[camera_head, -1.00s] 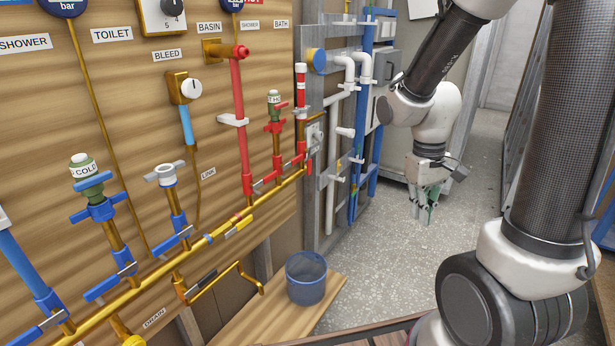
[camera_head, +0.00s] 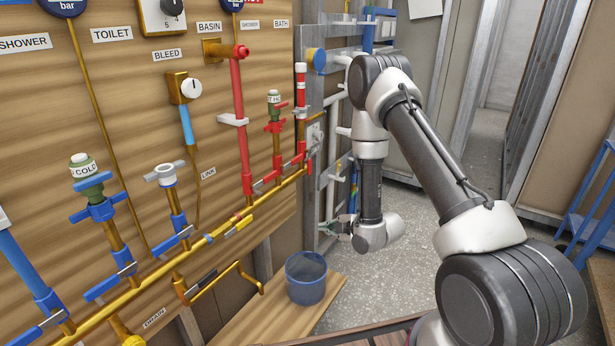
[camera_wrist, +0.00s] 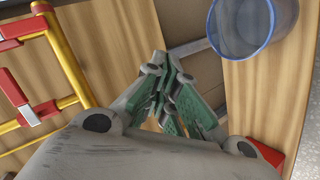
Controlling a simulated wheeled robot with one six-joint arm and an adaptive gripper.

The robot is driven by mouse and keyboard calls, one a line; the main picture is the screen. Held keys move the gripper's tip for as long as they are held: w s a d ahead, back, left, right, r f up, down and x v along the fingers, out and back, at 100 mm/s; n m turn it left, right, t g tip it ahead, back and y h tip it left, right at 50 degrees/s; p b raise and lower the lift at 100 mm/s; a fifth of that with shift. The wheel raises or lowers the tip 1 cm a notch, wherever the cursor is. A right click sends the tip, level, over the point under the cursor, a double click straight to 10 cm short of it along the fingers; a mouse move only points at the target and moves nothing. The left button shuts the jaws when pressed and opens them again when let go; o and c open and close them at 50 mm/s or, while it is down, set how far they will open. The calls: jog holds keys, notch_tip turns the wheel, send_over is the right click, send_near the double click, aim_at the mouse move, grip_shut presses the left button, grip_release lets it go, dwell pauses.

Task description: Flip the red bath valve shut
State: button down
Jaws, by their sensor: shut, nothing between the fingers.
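The red bath valve (camera_head: 303,160) is at the right end of the red levers on the brass pipe, below the BATH label and its red riser. Its exact lever angle is too small to tell. My gripper (camera_head: 324,228) is below and to the right of it in the head view, pointing left toward the panel and apart from the valve. In the wrist view my gripper (camera_wrist: 165,68) has its green-padded fingers together and empty. A red part (camera_wrist: 268,153) shows at the lower right there, partly hidden by my gripper; I cannot tell which handle it is.
A translucent blue bucket (camera_head: 306,280) stands on the wooden ledge (camera_head: 328,293) below the panel; it also shows in the wrist view (camera_wrist: 238,30). Other red levers (camera_head: 264,182) and blue levers (camera_head: 180,238) line the brass pipe. A grey frame with pipes stands right of the panel.

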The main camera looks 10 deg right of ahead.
aim_at(309, 162)
jog(key=w+a+r+n+t+y, duration=0.1)
jog(key=r+n+t, duration=0.1)
jog(key=r, duration=0.4)
jog(key=w+r+n+t+y, duration=0.2)
jog(key=r+n+t, duration=0.1)
jog(key=r, duration=0.3)
jog(key=shift+w+a, duration=0.3)
jog(key=shift+a, duration=0.1)
jog(key=w+a, duration=0.2)
jog(key=w, duration=0.9)
jog(key=shift+w+a, duration=0.15)
jog(key=shift+w, duration=0.1)
